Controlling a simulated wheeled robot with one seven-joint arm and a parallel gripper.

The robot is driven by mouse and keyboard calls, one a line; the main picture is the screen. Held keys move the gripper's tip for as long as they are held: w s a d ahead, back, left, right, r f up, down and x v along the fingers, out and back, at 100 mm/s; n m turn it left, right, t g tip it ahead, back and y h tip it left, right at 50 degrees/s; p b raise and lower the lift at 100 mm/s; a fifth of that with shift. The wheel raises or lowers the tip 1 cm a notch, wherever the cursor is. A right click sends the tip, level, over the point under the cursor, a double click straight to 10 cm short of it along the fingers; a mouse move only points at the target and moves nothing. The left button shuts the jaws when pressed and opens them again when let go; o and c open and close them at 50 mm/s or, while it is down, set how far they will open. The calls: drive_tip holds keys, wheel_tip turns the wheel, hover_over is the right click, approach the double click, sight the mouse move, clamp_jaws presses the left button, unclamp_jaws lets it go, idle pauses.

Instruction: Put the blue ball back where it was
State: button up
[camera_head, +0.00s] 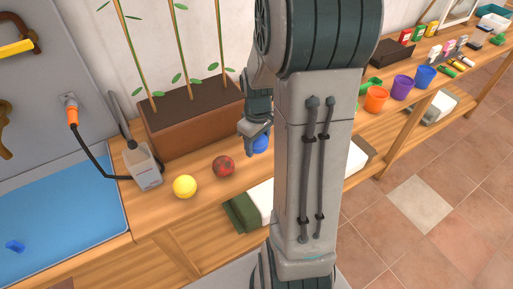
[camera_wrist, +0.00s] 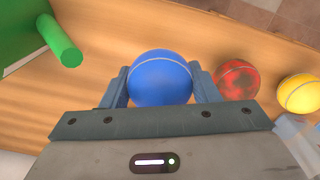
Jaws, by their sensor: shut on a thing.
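The blue ball (camera_wrist: 160,78) sits between the two fingers of my gripper (camera_wrist: 163,88), which is shut on it, in the wrist view. In the head view the blue ball (camera_head: 261,145) is partly hidden behind my arm and my gripper (camera_head: 256,139). It is at the wooden bench, in front of the brown planter. I cannot tell whether the ball touches the bench top or is just above it. A red ball (camera_head: 223,166) and a yellow ball (camera_head: 185,186) lie in a row to its left in the head view.
The planter (camera_head: 190,120) with tall stems stands behind the balls. A grey device (camera_head: 143,165) with a cable is left of the yellow ball. Orange (camera_head: 376,99), purple (camera_head: 402,87) and blue (camera_head: 425,76) cups stand to the right. A green cylinder (camera_wrist: 59,41) shows in the wrist view.

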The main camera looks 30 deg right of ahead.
sight(257, 158)
drive_tip(key=shift+w+f, duration=0.15)
drive_tip(key=shift+w, duration=0.1)
drive_tip(key=shift+f, duration=2)
drive_tip(key=shift+f, duration=0.1)
drive_tip(key=shift+f, duration=0.15)
drive_tip(key=o, duration=1.1)
